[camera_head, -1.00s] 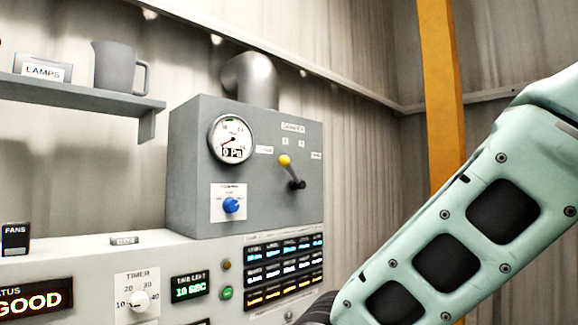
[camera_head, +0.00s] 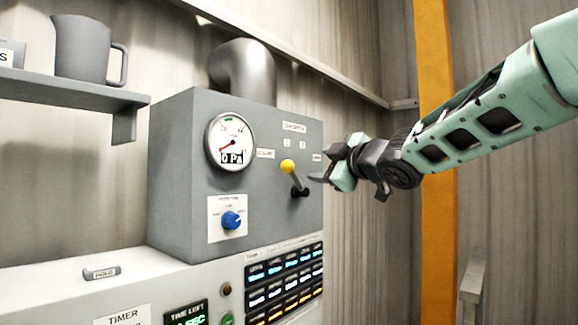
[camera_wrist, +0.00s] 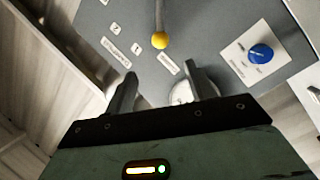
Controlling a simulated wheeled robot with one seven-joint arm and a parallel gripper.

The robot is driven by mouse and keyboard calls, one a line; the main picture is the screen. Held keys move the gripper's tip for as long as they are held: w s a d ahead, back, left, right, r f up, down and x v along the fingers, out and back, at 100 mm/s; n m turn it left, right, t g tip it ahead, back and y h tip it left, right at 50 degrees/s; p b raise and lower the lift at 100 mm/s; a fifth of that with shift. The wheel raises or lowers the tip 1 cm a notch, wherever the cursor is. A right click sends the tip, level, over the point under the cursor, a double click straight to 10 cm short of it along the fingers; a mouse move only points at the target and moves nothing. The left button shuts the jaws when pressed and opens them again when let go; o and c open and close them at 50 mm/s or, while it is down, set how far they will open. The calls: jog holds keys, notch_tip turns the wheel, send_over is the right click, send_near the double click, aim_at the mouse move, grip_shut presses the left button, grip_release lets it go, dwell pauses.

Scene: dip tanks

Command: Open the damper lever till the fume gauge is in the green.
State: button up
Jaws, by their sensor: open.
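The damper lever (camera_head: 293,177) is on the front of a grey box, with a yellow knob (camera_head: 287,166) tilted up and left from its dark pivot. The fume gauge (camera_head: 231,140) is a round white dial reading 0 Pa, its red needle pointing lower left, away from the small green mark at the top. My gripper (camera_head: 324,178) is open and empty, just right of the lever and apart from it. In the wrist view the yellow knob (camera_wrist: 159,41) lies beyond and between the open fingers (camera_wrist: 160,88), and the gauge (camera_wrist: 181,93) is partly hidden behind the right finger.
A blue knob (camera_head: 232,220) sits below the gauge. A lit button panel (camera_head: 285,278) and a timer console are underneath. A shelf (camera_head: 70,92) with a grey jug (camera_head: 88,48) is at upper left. An orange post (camera_head: 436,220) stands behind my arm.

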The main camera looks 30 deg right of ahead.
aim_at(291, 166)
jog(key=w, duration=0.5)
jog(key=w+p, duration=0.1)
jog(key=w, duration=0.3)
jog(key=w+p, duration=0.1)
jog(key=w, duration=0.4)
jog(key=shift+w+a, duration=0.35)
jog(key=shift+a, duration=0.05)
